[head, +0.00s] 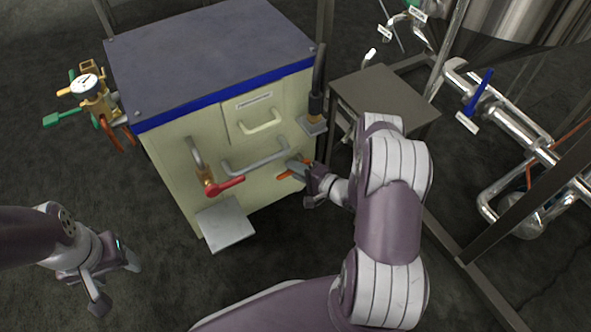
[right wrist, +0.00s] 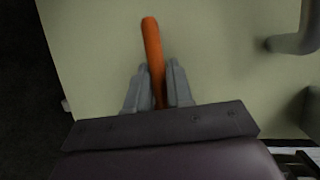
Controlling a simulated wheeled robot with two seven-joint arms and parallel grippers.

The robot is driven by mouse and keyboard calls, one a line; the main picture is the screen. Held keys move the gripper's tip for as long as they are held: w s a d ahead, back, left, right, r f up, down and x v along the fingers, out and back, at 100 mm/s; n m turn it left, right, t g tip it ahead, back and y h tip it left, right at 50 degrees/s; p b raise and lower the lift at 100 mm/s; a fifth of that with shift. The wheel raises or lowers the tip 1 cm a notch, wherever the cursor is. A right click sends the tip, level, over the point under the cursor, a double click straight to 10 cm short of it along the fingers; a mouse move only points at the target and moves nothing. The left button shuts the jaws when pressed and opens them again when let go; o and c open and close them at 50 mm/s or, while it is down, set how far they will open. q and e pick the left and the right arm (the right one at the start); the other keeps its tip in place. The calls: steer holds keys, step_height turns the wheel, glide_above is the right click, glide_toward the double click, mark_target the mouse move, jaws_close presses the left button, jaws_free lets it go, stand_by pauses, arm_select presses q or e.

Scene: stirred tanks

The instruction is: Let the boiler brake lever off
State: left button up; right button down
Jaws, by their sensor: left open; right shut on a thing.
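The cream boiler cabinet (head: 175,165) with a dark top stands in the middle of the head view. An orange lever (head: 287,174) is on the lower right of its front. My right gripper (head: 306,170) is shut on this lever; in the right wrist view the orange bar (right wrist: 152,45) runs up between the fingers (right wrist: 160,90). A tall black-gripped lever (head: 319,75) stands upright on the cabinet's right front corner. Which one is the brake lever carries no readable label. My left gripper (head: 117,281) is open and empty at the lower left, apart from the cabinet.
A red-handled valve (head: 225,186), a grey bar handle (head: 255,163) and a drawer (head: 260,118) are on the front. A grey plate (head: 226,224) juts out below. A gauge with valves (head: 90,90) is at left, a metal table (head: 385,90) and pipes (head: 510,125) at right.

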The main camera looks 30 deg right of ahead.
steer(key=shift+m, duration=0.3)
stand_by(0.4)
steer(key=c, duration=1.1)
jaws_free()
steer(key=p+v, duration=0.5)
steer(key=v, duration=0.7)
steer(key=shift+s+d, duration=0.2)
steer(key=shift+s, duration=0.15)
